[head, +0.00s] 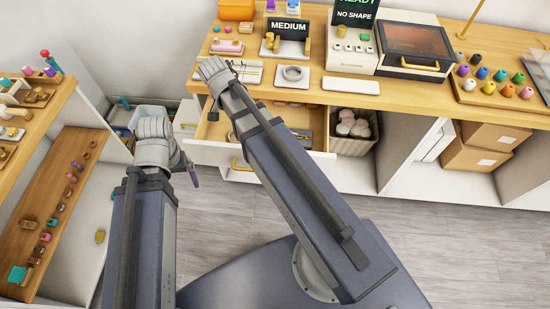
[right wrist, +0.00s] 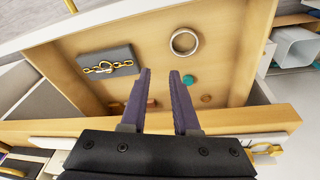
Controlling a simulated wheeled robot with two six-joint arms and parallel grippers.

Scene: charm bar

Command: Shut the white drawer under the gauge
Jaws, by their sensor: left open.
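The white drawer (head: 318,150) under the counter is pulled open, with a gold handle (head: 240,164) on its front. Its wooden inside shows in the right wrist view (right wrist: 225,60), holding a ring-shaped roll (right wrist: 184,41), a grey card with a gold chain (right wrist: 107,62) and small pieces. My right gripper (right wrist: 161,72) is open and empty over the drawer's front rim, pointing inward; its fingers are hidden in the head view. My left gripper (head: 193,176) is open, left of the drawer and apart from it. I cannot tell for sure which counter item is the gauge.
The counter (head: 420,97) above carries a MEDIUM sign (head: 286,26), a white pad (head: 351,86) and an oven-like box (head: 415,45). A bin (head: 354,143) stands right of the drawer. A side shelf (head: 62,180) with several small pieces is at the left. The floor in front is clear.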

